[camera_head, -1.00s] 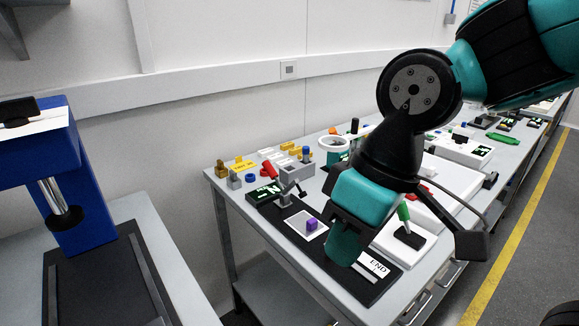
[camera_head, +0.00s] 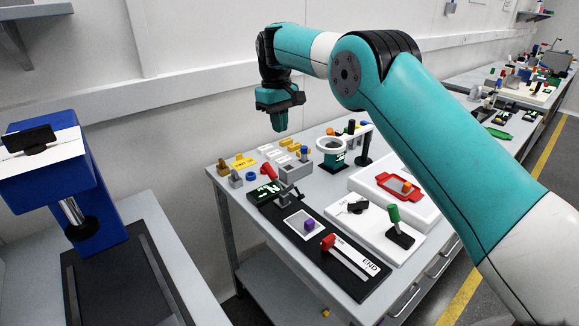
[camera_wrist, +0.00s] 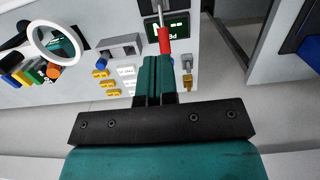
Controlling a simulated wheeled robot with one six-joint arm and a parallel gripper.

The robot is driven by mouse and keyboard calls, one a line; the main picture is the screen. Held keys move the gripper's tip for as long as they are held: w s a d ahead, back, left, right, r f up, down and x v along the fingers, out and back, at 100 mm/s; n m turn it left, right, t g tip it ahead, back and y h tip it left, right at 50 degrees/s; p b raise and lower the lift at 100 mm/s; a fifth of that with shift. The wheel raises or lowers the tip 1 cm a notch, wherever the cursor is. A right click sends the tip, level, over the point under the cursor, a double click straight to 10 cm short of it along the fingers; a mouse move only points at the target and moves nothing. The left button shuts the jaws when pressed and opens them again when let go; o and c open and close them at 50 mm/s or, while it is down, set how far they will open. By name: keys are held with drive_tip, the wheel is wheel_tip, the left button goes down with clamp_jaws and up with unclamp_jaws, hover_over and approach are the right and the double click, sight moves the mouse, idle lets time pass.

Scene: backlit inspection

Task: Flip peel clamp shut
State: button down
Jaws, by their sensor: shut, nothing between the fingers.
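The peel clamp (camera_head: 282,193) stands at the far left end of a black board, beside a green-lit sign (camera_head: 262,192). Its red handle (camera_head: 268,171) is raised and leans up to the left. In the wrist view the red handle (camera_wrist: 165,40) shows just beyond my fingertips, in front of the lit sign (camera_wrist: 178,28). My gripper (camera_head: 279,127) hangs pointing down, well above the rear of the bench, higher than the handle. Its fingers (camera_wrist: 156,62) are together and empty. The clamp's lower part is partly out of the wrist view.
The black board (camera_head: 345,282) also carries a purple block (camera_head: 309,224) on a pale pad and a red-knobbed slider (camera_head: 328,242). A ring magnifier (camera_head: 332,146), grey and yellow blocks, and a green-handled clamp (camera_head: 395,216) stand nearby. A blue press (camera_head: 95,195) is at left.

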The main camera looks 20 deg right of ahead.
drive_tip(key=shift+w+f, duration=0.2)
drive_tip(key=shift+w, duration=0.05)
hover_over(287, 188)
drive_tip(key=f, duration=0.7)
drive_tip(key=w+f, duration=0.1)
drive_tip(key=f, duration=0.3)
drive_tip(key=shift+f, duration=0.15)
drive_tip(key=shift+s+d+f+p, duration=0.25)
drive_tip(key=shift+s+f+p, duration=0.05)
drive_tip(key=shift+s+f, duration=0.3)
drive_tip(key=shift+f, duration=0.1)
